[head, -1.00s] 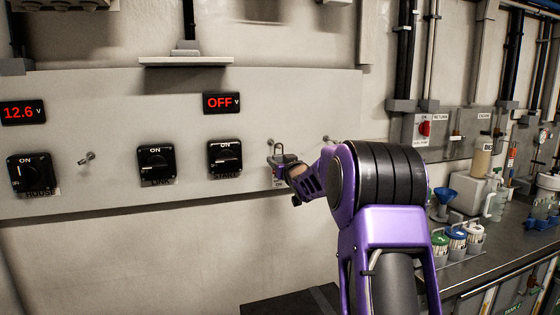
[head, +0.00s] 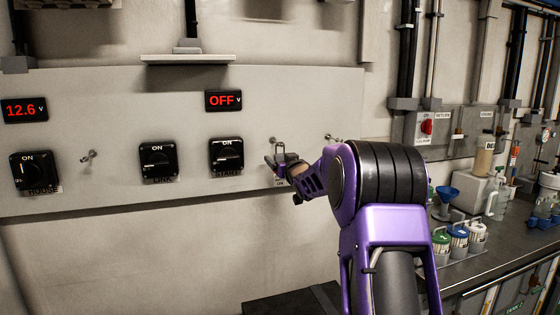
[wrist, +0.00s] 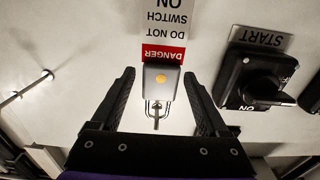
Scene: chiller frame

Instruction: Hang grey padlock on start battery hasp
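The grey padlock (wrist: 161,77) hangs against the panel with its shackle up, above a red and white DANGER tag (wrist: 164,40). In the head view its shackle (head: 280,148) shows near a wall peg, and my gripper hides most of its body. My gripper (wrist: 160,76) is open, with one finger on each side of the padlock. Gaps show between fingers and padlock in the wrist view, which is upside down. The black START switch (head: 227,155) is left of the padlock in the head view; it also shows in the wrist view (wrist: 262,80). I cannot make out its hasp clearly.
Two more black switches, one marked HOUSE (head: 35,171) and a middle one (head: 158,162), sit left on the panel (head: 120,110). Pegs (head: 88,156) stick out from it. A small shelf (head: 188,58) is above. A bench (head: 480,255) with lidded pots is at right.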

